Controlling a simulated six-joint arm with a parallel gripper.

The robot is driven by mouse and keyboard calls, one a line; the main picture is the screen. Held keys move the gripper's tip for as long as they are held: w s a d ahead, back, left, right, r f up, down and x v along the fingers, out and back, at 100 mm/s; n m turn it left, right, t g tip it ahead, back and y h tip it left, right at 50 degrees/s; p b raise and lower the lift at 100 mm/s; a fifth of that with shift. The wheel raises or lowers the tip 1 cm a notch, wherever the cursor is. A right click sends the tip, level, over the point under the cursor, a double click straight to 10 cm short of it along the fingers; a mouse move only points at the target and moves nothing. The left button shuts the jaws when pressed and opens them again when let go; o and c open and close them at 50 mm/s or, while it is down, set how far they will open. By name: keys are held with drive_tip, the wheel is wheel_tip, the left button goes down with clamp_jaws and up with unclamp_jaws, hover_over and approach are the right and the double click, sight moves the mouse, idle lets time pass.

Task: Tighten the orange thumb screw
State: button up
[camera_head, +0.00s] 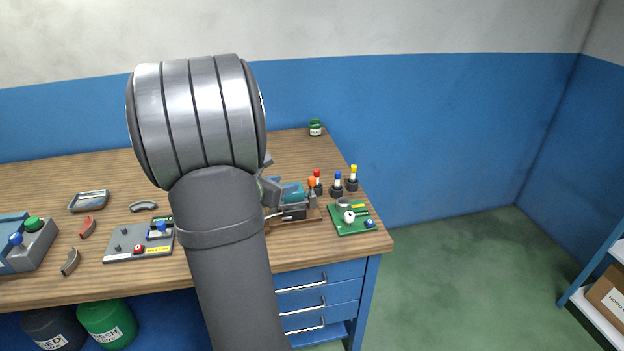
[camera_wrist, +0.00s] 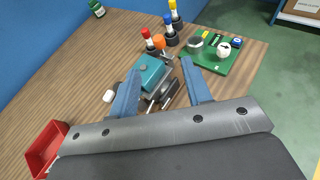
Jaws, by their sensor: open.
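The orange thumb screw (camera_wrist: 159,43) shows in the wrist view as a small orange head at the far end of a teal block fixture (camera_wrist: 152,74). In the head view the orange screw (camera_head: 312,181) stands at the right end of the teal fixture (camera_head: 292,193), which is partly hidden behind my arm. My gripper (camera_wrist: 160,67) is open, with its two blue-grey fingers apart and the teal block between them in the picture. The orange head lies beyond the fingertips, with a visible gap. In the head view my gripper is mostly hidden by my arm.
Red, blue and yellow-topped pieces in dark holders (camera_head: 337,184) stand close behind and right of the screw. A green board (camera_head: 350,228) with a white knob lies to the right. A red bin (camera_wrist: 45,146) is at lower left in the wrist view. A green jar (camera_head: 315,128) stands at the back.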

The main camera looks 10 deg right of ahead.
approach(312, 178)
drive_tip(key=shift+n+y, duration=0.4)
drive_tip(key=x, duration=1)
drive_tip(key=shift+s+d+r, duration=0.1)
drive_tip(key=shift+d+r, duration=0.1)
clamp_jaws()
